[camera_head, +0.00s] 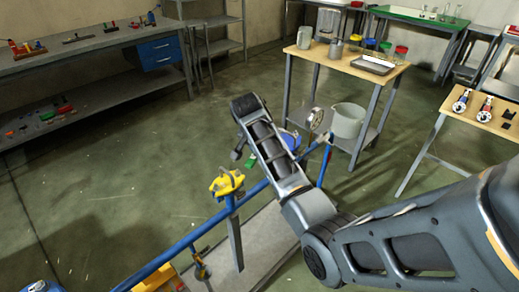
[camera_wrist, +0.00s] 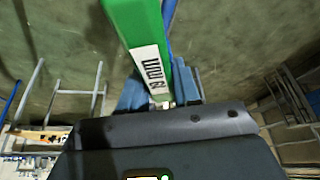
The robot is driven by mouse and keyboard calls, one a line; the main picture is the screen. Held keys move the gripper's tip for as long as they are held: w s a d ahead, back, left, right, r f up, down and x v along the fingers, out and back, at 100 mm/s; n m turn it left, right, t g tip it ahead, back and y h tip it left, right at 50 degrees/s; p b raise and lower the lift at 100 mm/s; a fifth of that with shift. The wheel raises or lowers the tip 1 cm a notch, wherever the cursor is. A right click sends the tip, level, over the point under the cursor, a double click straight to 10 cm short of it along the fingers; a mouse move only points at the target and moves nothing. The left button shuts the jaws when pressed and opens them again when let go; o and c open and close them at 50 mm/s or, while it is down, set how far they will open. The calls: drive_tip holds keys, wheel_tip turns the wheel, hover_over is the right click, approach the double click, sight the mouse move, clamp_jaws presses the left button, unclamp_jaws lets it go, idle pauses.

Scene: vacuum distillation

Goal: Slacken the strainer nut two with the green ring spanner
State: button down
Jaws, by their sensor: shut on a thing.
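The green ring spanner (camera_wrist: 140,30) runs up from my gripper (camera_wrist: 160,112) in the wrist view, with a white label bearing black marks. My gripper is shut on it. In the head view only a small green part of the spanner (camera_head: 251,161) shows beside my forearm. Most of my gripper is hidden there behind the arm. The blue pipe (camera_head: 205,229) also crosses the head view, with a blue fitting (camera_head: 292,138) partly behind my arm. I cannot make out strainer nut two or whether the spanner touches it.
Benches line the left and right. The floor at left is clear.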

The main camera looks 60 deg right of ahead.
drive_tip(key=shift+f+b, duration=1)
drive_tip(key=shift+f, duration=0.95)
drive_tip(key=shift+f+b, duration=0.5)
drive_tip(key=shift+f, duration=1.25)
idle(0.7)
drive_tip(key=shift+s+d+f+n+t+p, duration=0.1)
drive_tip(key=shift+s+d+n+t+p, duration=0.15)
drive_tip(key=shift+s+n+p, duration=0.45)
drive_tip(key=shift+s+d+n+t+p, duration=0.15)
drive_tip(key=shift+s+n+t+p, duration=0.1)
drive_tip(key=shift+s+n+p, duration=0.4)
drive_tip(key=shift+s, duration=0.1)
